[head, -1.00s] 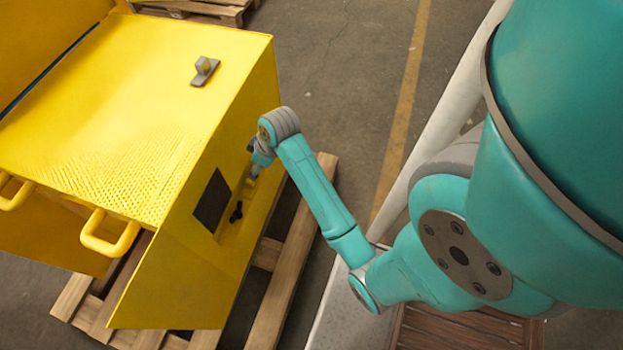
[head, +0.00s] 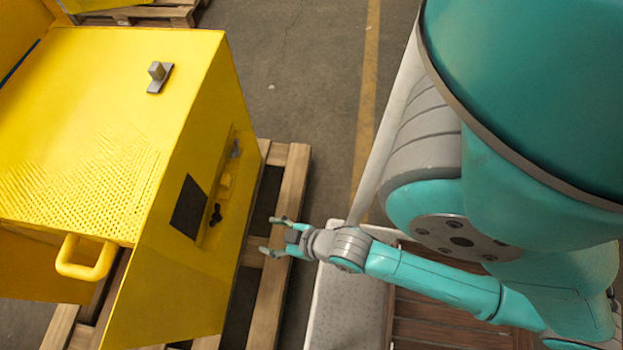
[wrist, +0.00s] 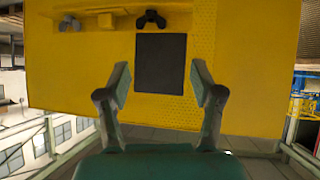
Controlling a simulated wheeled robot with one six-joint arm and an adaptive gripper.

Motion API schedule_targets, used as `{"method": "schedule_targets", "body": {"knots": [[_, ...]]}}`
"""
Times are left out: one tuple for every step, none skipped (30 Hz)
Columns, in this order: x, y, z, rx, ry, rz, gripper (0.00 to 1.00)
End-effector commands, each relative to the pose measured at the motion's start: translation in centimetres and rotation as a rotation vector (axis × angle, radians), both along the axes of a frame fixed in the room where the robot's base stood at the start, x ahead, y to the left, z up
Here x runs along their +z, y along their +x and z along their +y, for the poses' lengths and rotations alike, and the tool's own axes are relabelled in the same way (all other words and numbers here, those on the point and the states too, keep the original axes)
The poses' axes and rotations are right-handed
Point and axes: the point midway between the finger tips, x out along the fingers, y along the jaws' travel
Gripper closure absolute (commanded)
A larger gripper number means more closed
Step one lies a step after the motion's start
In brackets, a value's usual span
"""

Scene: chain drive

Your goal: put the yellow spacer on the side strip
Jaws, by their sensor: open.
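A small yellow block that looks like the spacer (head: 225,183) sits on the side strip (head: 207,238) of the yellow machine. It stands between a grey part (head: 235,148) and a black three-lobed part (head: 216,213). In the wrist view the yellow block (wrist: 106,21) is near the top, left of the black part (wrist: 151,19). My gripper (head: 270,236) is open and empty, apart from the machine's side, to the right of the strip. In the wrist view my gripper's fingers (wrist: 161,84) frame the dark square panel, with nothing between them.
The dark square panel (head: 188,207) is on the machine's side beside the strip. A grey knob-like part (head: 159,77) is on the machine's top, and a yellow handle (head: 86,257) is at its front. A wooden pallet (head: 290,200) lies under the machine. The space between gripper and machine is clear.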

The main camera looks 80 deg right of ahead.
Motion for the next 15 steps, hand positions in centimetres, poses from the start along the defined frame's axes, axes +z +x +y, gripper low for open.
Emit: {"method": "schedule_targets", "body": {"knots": [[0.9, -1.6, 0.7, 0.011, 0.002, -0.025, 0.34], [1.7, -2.2, 1.0, 0.016, 0.004, -0.047, 0.34], [2.6, -3.2, 1.4, 0.022, 0.006, -0.074, 0.34], [3.5, -3.9, 1.7, 0.028, 0.009, -0.097, 0.34], [4.3, -4.5, 1.9, 0.035, 0.012, -0.118, 0.34], [5.4, -5.4, 2.3, 0.044, 0.018, -0.147, 0.34], [6.2, -6.1, 2.5, 0.051, 0.02, -0.168, 0.34], [7.1, -6.6, 2.7, 0.057, 0.025, -0.188, 0.34], [8.2, -7.4, 2.9, 0.067, 0.03, -0.215, 0.34], [9.0, -7.9, 3.1, 0.074, 0.036, -0.233, 0.34], [9.7, -8.3, 3.3, 0.08, 0.041, -0.251, 0.34], [10.6, -8.9, 3.4, 0.089, 0.046, -0.27, 0.34], [11.2, -9.2, 3.5, 0.094, 0.051, -0.285, 0.34], [11.7, -9.4, 3.6, 0.099, 0.054, -0.297, 0.34], [12.3, -9.8, 3.8, 0.105, 0.059, -0.31, 0.34]]}}
